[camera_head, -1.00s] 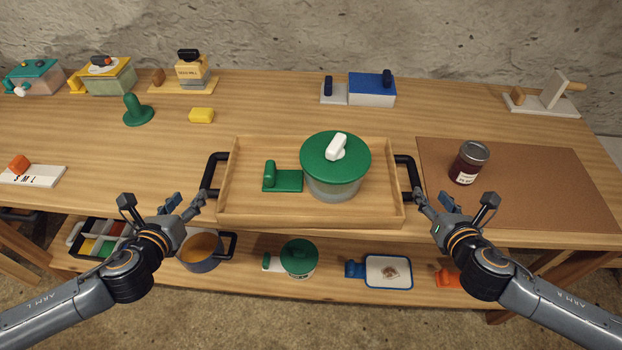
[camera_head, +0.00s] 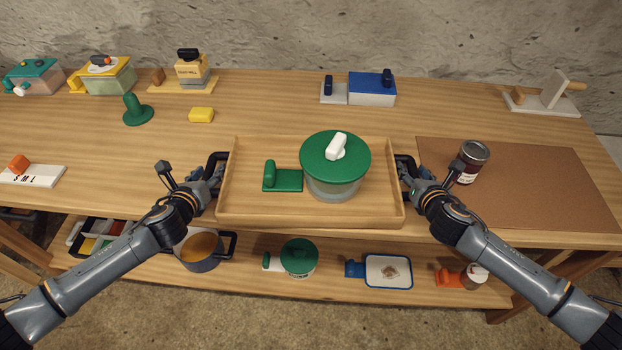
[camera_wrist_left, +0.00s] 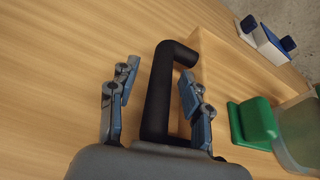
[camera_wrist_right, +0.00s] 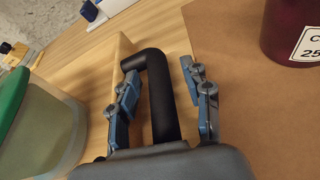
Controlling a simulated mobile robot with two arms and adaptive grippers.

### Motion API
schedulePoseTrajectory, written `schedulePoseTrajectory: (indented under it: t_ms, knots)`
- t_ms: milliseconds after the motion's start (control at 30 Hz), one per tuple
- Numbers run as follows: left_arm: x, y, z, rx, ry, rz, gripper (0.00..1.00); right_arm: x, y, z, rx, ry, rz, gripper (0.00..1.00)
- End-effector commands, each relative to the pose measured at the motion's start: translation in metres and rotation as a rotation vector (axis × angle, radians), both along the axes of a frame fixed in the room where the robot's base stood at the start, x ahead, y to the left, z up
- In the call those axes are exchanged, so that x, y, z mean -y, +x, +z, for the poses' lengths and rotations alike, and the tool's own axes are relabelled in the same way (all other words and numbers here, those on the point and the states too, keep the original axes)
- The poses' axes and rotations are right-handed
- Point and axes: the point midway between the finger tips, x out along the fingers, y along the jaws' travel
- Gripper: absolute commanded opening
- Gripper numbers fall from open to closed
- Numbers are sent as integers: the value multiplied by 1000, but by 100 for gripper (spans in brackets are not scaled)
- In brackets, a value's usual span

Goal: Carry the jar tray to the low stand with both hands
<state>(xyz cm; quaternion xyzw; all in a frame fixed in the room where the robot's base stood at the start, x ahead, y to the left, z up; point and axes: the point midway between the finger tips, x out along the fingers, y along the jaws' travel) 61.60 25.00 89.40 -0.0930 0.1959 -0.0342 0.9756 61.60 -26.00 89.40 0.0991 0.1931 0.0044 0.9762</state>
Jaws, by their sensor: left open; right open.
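The wooden jar tray (camera_head: 310,217) rests on the workbench. It holds a jar with a green lid and white knob (camera_head: 336,165) and a small green block piece (camera_head: 284,180). My left gripper (camera_head: 214,176) is open at the tray's left black handle; in the left wrist view the open fingers (camera_wrist_left: 155,95) stand on either side of that handle (camera_wrist_left: 160,95). My right gripper (camera_head: 408,182) is open at the right black handle; in the right wrist view its fingers (camera_wrist_right: 163,95) also stand on either side of the handle bar (camera_wrist_right: 161,95). I cannot tell which object is the low stand.
A dark red labelled jar (camera_head: 470,160) stands on the brown mat (camera_head: 550,185), close to my right gripper. The lower shelf (camera_head: 335,284) holds a pot (camera_head: 200,250), a green-lidded jar (camera_head: 299,257) and a blue-rimmed tray (camera_head: 388,271). Small containers line the back of the bench.

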Motion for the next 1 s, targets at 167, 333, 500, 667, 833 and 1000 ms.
schedulePoseTrajectory:
  t_ms: [167,333,500,667,833,1000]
  knots:
    - [0,0,0,0,0,0,44,0,0,0,0,0,0,44]
    - [0,0,0,0,0,0,10,0,0,0,0,0,0,10]
    - [0,0,0,0,0,0,0,0,0,0,0,0,0,0]
    - [0,0,0,0,0,0,0,0,0,0,0,0,0,0]
    - [0,1,3,4,-1,0,0,0,1,3,4,0,0,0]
    - [0,1,8,4,-1,0,0,0,1,8,4,0,0,0]
